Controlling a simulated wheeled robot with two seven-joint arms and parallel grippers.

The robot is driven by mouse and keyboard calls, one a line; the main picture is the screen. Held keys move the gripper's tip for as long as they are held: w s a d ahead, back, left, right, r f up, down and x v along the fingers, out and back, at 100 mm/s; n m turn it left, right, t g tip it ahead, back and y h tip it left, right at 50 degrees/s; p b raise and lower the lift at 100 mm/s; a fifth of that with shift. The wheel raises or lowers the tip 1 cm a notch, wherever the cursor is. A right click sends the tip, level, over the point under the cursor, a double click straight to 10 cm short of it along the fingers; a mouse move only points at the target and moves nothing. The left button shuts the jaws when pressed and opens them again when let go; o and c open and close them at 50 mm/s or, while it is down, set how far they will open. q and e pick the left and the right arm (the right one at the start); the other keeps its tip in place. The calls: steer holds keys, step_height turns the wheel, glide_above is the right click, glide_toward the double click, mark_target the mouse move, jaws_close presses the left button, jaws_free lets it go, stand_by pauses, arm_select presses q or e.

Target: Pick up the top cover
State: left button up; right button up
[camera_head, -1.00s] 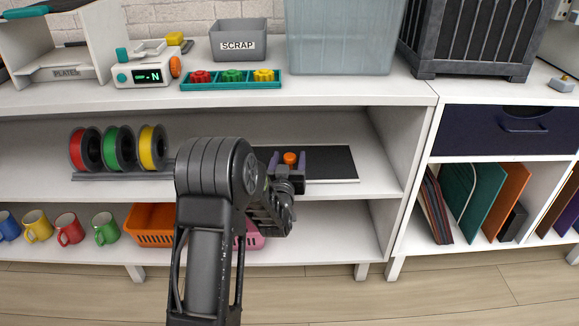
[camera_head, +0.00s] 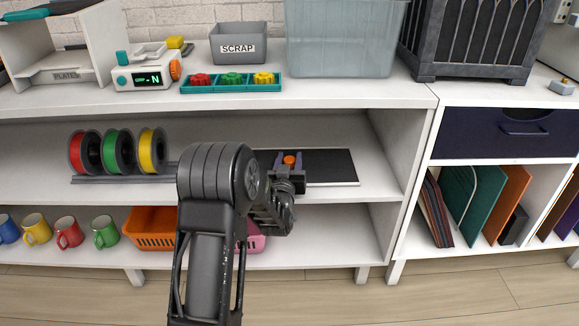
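A flat black panel (camera_head: 330,167) lies on the middle shelf, with a small orange knob (camera_head: 289,160) near its left part. I take it to be the top cover. My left gripper (camera_head: 289,162) reaches over the shelf's front edge, one finger on each side of the knob. The fingers stand close against the knob and look shut on it. The panel still looks flat on the shelf. My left arm and gripper hide its front left part. My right gripper is not in view.
Red, green and yellow spools (camera_head: 117,151) stand on a rack left of my arm. The shelf board above (camera_head: 330,95) roofs the compartment, and an upright wall (camera_head: 397,140) closes it at right. Below are mugs, an orange basket (camera_head: 152,228) and a pink basket (camera_head: 257,243).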

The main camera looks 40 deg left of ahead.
mark_target(290, 158)
arm_select(q)
jaws_close()
stand_by(0.4)
step_height(290, 158, up, 10)
steer(key=p, duration=0.4)
stand_by(0.4)
stand_by(0.5)
